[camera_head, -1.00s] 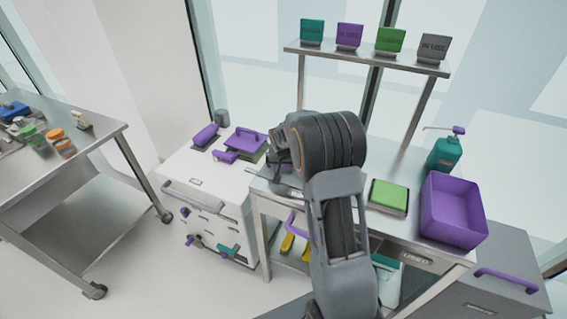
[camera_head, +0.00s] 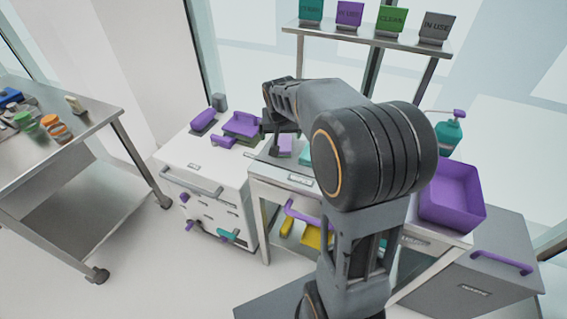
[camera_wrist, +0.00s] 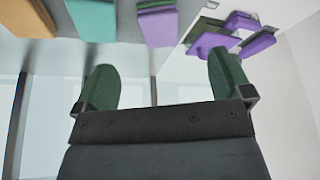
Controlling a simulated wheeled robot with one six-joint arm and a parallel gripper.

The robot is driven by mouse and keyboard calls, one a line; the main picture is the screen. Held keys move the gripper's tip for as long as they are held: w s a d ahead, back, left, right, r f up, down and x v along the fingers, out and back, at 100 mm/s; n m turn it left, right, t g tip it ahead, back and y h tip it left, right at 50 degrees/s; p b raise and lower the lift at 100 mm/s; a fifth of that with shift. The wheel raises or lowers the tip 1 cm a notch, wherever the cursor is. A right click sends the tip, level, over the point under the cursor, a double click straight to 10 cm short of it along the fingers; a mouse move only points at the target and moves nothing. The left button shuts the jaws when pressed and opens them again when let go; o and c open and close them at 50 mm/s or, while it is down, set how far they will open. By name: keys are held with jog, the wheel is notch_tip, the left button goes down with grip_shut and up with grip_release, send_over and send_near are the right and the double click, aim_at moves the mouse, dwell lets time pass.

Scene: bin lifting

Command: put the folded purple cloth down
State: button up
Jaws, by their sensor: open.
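The folded purple cloth (camera_head: 285,146) lies flat near the left end of the steel table. In the wrist view it is the purple-topped folded piece (camera_wrist: 157,24) at the upper middle, beyond the fingers. My gripper (camera_wrist: 164,82) is open, with nothing between its two green fingers. In the head view its end is above and behind the cloth, and the fingers are largely hidden by my wrist. The cloth and the gripper are apart.
A folded teal cloth (camera_wrist: 91,20) and an orange one (camera_wrist: 26,18) lie beside the purple cloth. Purple tools (camera_head: 241,125) sit on the white cabinet (camera_head: 200,160) to the left. A purple bin (camera_head: 452,197) stands at the table's right. A sign shelf (camera_head: 370,38) is behind.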

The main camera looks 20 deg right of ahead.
jog(key=s+a+n, duration=0.2)
jog(key=s+a, duration=0.2)
jog(key=s, duration=0.6)
jog(key=s+a+n+y, duration=0.1)
jog(key=s+a, duration=0.3)
jog(key=s, duration=0.7)
jog(key=shift+n+y, duration=0.3)
jog(key=shift+n, duration=0.5)
jog(key=shift+c, duration=0.4)
